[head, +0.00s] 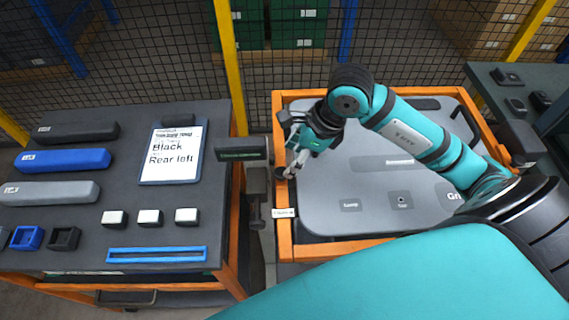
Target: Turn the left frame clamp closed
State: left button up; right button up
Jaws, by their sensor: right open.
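The orange frame (283,110) holds a large grey door panel (330,195). A small dark piece (280,173), which looks like the left frame clamp, sits on the frame's left side rail. It is partly hidden by my right gripper (291,172), and I cannot tell how it is turned. My right gripper reaches in from the right over the panel, with its fingers pointing down at the dark piece. The fingers look open; whether they touch the piece is unclear. My left gripper is out of view.
A dark table (60,215) at the left bears long handle-like bars, white blocks, a blue strip and a clipboard (172,155). A dark post with a small sign (241,154) stands between table and frame. A mesh fence with yellow posts (228,60) runs behind.

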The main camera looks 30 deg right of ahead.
aim_at(282, 172)
jog(key=x, duration=0.5)
jog(key=shift+w+a+f+p, duration=0.1)
jog(key=shift+a+f+p, duration=0.05)
jog(key=shift+f+p, duration=0.25)
grip_shut()
